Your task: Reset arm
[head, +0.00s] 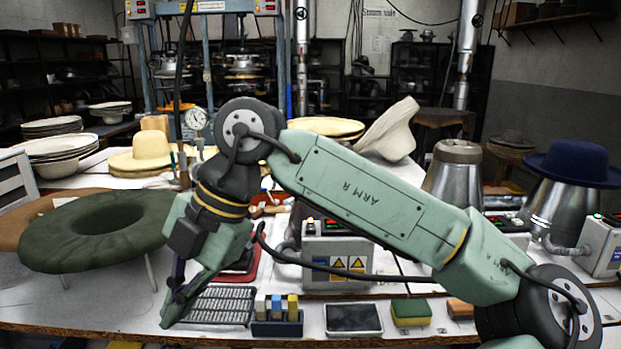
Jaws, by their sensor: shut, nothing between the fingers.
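My arm, pale green with "ARM A" printed on it, reaches from the lower right across the middle of the head view and bends down at the left. My gripper (170,312) points downward over the front of the worktable (90,314). Its fingers are shut with nothing held. It is left of a dark slatted rack (222,306) and right of a green ring-shaped cushion (60,235). I cannot tell whether the fingertips touch the table.
A grey control box (337,262) stands behind my forearm. A blue hat (575,163) sits on a metal form at right.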

